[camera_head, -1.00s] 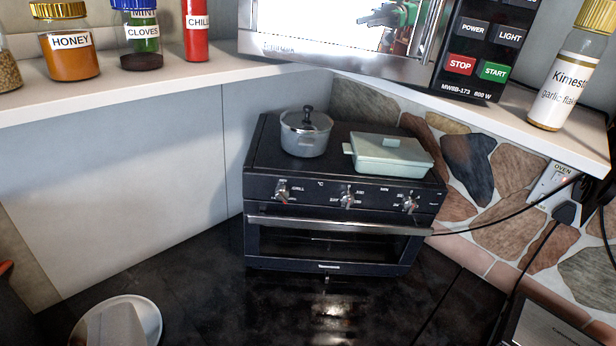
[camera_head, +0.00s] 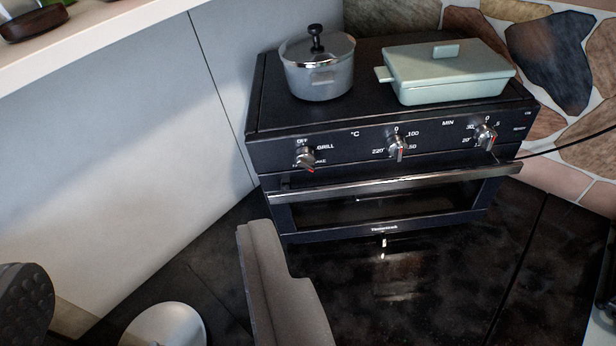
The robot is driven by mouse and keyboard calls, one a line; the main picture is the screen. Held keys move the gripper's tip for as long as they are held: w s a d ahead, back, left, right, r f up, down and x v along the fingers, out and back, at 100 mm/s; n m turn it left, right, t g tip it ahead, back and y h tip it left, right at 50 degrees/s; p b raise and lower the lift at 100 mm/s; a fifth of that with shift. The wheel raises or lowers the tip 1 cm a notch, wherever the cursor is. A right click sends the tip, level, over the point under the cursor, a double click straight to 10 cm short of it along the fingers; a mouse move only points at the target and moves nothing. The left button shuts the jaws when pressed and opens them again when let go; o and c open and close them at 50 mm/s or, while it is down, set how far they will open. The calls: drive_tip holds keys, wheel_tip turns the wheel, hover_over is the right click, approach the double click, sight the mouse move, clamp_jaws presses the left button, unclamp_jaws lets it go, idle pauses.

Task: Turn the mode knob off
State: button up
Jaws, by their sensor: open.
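The mode knob (camera_head: 306,158) is the leftmost of three silver knobs on the black toaster oven's front panel. OFF is printed above it and GRILL to its upper right; a lower label is partly covered. Its red-marked end points down and slightly right, away from OFF. The oven (camera_head: 330,222) stands on a dark glossy counter, its door shut. My gripper (camera_head: 140,250) is open and empty, with a grey finger below the knob and a dark ridged pad at the far left edge. Both are apart from the oven.
A lidded pot (camera_head: 318,78) and a pale green lidded dish (camera_head: 445,75) sit on the oven. The door handle (camera_head: 400,183) juts out under the knobs. A white plate (camera_head: 165,328) lies at lower left. A black cable (camera_head: 570,142) runs at right.

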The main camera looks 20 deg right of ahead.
drive_tip(key=w+d+f+m+h+p, duration=0.1)
drive_tip(key=w+d+f+m+p, duration=0.2)
drive_tip(key=w+f, duration=0.4)
drive_tip(key=m+g+p, duration=0.1)
drive_tip(key=m, duration=0.3)
approach(308, 166)
drive_tip(key=shift+h, duration=0.4)
drive_tip(key=p+x, duration=0.1)
drive_tip(key=x, duration=0.2)
drive_tip(key=p+x, duration=0.1)
drive_tip(key=x, duration=0.3)
drive_tip(key=shift+w+a, duration=0.2)
drive_tip(key=shift+w, duration=0.1)
drive_tip(key=shift+w+d+f, duration=0.1)
drive_tip(key=shift+w+f, duration=0.3)
drive_tip(key=shift+w, duration=0.2)
drive_tip(key=shift+c, duration=0.3)
